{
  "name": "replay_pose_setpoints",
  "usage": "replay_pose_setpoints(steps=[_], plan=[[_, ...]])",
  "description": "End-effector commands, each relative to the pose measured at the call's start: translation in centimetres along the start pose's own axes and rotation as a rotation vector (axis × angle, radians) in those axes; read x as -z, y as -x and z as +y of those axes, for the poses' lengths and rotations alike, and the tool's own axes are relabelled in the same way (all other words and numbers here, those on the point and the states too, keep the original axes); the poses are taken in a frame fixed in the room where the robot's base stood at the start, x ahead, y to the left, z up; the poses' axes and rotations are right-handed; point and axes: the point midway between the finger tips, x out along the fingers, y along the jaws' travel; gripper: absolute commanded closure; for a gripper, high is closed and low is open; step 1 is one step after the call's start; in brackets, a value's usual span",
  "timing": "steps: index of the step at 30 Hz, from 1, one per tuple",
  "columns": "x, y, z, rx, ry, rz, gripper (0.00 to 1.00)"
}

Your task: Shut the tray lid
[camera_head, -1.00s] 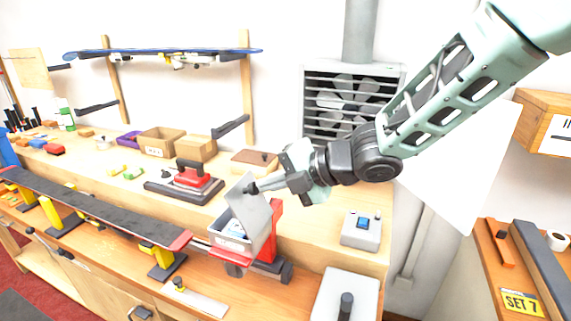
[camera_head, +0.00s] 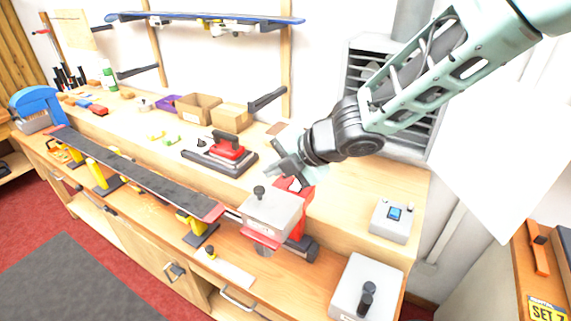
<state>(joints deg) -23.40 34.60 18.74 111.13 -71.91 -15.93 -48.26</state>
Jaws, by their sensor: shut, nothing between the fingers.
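The tray (camera_head: 262,234) is a small grey box on a red mount near the front of the bench. Its grey lid (camera_head: 272,211) lies flat over it, with a dark knob on top, and the inside is hidden. My gripper (camera_head: 270,174) is shut and empty. It hangs just behind and above the lid, apart from the knob as far as I can see.
A ski or board (camera_head: 135,172) lies along the bench to the left, up to the tray. A grey button box (camera_head: 394,219) and a grey box with a dark knob (camera_head: 362,290) are on the right.

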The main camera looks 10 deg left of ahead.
Motion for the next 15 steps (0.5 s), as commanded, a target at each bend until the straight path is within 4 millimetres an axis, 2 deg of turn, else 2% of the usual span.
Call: replay_pose_setpoints(steps=[6, 15], plan=[[0.1, -2.5, 0.4, -0.001, 0.0, 0.002, 1.0], [0.0, -5.1, 0.3, -0.001, 0.0, 0.001, 1.0]])
